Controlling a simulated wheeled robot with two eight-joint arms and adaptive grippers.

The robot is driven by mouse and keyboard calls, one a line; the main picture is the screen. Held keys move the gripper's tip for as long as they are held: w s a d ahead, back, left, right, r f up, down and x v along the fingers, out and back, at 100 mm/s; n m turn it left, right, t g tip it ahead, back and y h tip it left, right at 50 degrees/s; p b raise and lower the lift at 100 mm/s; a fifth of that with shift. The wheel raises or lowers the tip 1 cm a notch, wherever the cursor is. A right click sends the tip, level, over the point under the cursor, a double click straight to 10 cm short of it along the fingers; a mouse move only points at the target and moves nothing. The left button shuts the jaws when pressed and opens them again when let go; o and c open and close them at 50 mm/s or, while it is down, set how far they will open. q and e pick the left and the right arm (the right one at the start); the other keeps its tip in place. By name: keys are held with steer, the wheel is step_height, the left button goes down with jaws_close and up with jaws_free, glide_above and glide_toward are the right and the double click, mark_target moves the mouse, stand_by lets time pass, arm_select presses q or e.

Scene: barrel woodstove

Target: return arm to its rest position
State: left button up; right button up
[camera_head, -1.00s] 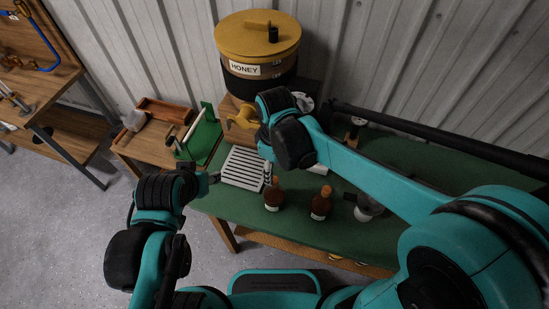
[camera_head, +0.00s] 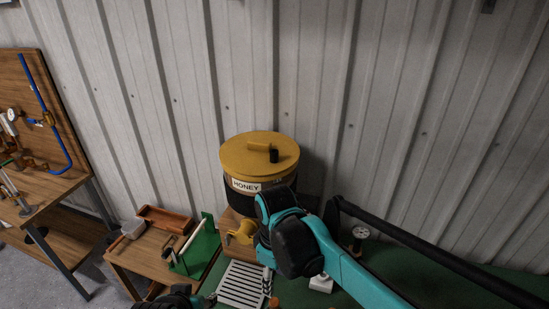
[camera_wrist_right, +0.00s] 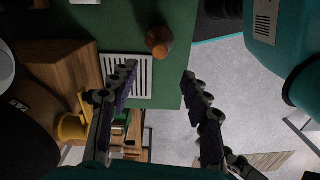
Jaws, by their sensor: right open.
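My right arm (camera_head: 340,270) reaches in from the lower right, bent in front of the honey barrel (camera_head: 261,170). My right gripper (camera_head: 267,281) points down over the green table, beside the slatted grey grate, and is partly hidden by its own wrist. In the right wrist view my right gripper (camera_wrist_right: 158,75) has its two fingers wide apart with nothing between them. My left arm (camera_head: 175,298) shows only at the bottom edge, its gripper (camera_head: 211,299) mostly cut off, so its jaws cannot be judged.
The grate (camera_head: 243,284) lies on the green table (camera_head: 370,285). A brown bottle (camera_wrist_right: 160,41) stands near the right gripper. A yellow spigot (camera_head: 241,232), a green stand (camera_head: 199,250), a wooden tray (camera_head: 166,220) and a gauge (camera_head: 359,236) are around. A corrugated wall closes the back.

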steer(key=s+d+f+m+t+b, duration=0.2)
steer(key=d+m, duration=0.4)
steer(key=d, duration=0.3)
steer(key=s+d+f+m+t+b, duration=0.2)
steer(key=d+m+t, duration=0.3)
steer(key=d, duration=0.3)
steer(key=shift+s+d+f+m, duration=0.35)
steer(key=shift+s+f+m, duration=0.3)
steer(key=shift+f+m, duration=0.15)
